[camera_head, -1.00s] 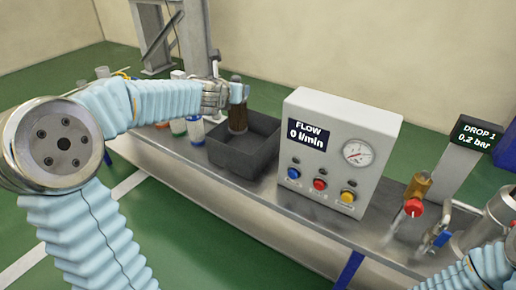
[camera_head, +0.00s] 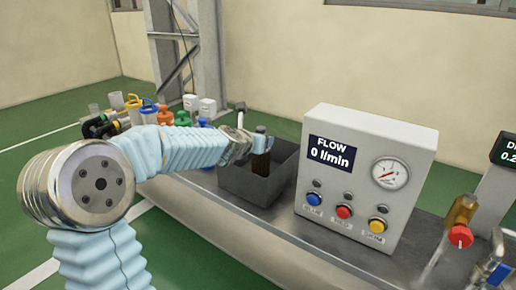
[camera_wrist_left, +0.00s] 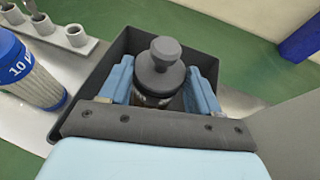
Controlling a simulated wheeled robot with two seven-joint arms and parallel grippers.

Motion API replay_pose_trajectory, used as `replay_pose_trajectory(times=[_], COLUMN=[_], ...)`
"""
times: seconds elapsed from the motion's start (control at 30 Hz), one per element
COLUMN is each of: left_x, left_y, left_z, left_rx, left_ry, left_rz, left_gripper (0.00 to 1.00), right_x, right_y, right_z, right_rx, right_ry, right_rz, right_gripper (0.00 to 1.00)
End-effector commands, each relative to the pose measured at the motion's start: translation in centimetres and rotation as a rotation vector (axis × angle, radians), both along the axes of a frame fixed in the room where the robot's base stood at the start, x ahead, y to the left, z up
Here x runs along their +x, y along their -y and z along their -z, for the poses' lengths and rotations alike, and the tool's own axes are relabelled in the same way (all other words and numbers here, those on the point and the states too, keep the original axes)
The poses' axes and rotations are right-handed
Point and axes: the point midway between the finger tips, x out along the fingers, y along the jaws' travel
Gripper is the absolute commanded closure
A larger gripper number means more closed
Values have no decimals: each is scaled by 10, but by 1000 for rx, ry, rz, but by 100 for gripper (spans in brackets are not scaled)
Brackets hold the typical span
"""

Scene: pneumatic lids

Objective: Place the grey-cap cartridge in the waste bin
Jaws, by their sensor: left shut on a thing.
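The grey-cap cartridge (camera_head: 261,163) is dark brown and upright in the head view. My left gripper (camera_head: 258,148) is shut on it near its top. In the left wrist view its round grey cap (camera_wrist_left: 160,60) stands between the blue fingers of my left gripper (camera_wrist_left: 160,88). The waste bin (camera_head: 240,186) is an open dark grey box on the bench. The cartridge's lower part is within the bin's opening; whether it touches the floor is hidden. The bin's wall also shows around the cartridge in the left wrist view (camera_wrist_left: 88,84). My right gripper is not in view.
A flow panel (camera_head: 368,180) with coloured buttons and a gauge stands right of the bin. A blue-topped filter cartridge (camera_wrist_left: 28,72) and a grey rack (camera_wrist_left: 52,32) lie left of the bin in the wrist view. Several coloured parts crowd the bench's far end.

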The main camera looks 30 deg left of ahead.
Motion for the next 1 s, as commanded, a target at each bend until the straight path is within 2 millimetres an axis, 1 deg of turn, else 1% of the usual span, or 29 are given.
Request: replay_pose_trajectory(times=[0.27,0.3,0.47,0.7,0.8,0.87,1.0], left_x=[0,0,0,0,-2,-8,-34], left_y=[0,0,0,0,0,1,5], left_z=[0,2,1,1,-3,-6,-19], left_rx=[0,0,0,0,0,0,0], left_ry=[2,0,0,0,1,1,3], left_rz=[0,0,0,0,0,0,0], left_gripper=[100,36,12,12,12,12,12], right_x=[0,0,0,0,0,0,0], right_y=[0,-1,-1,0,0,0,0], right_z=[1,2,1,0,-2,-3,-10], right_rx=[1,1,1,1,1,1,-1], right_ry=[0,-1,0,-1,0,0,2], right_rz=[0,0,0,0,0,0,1], right_gripper=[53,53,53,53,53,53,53])
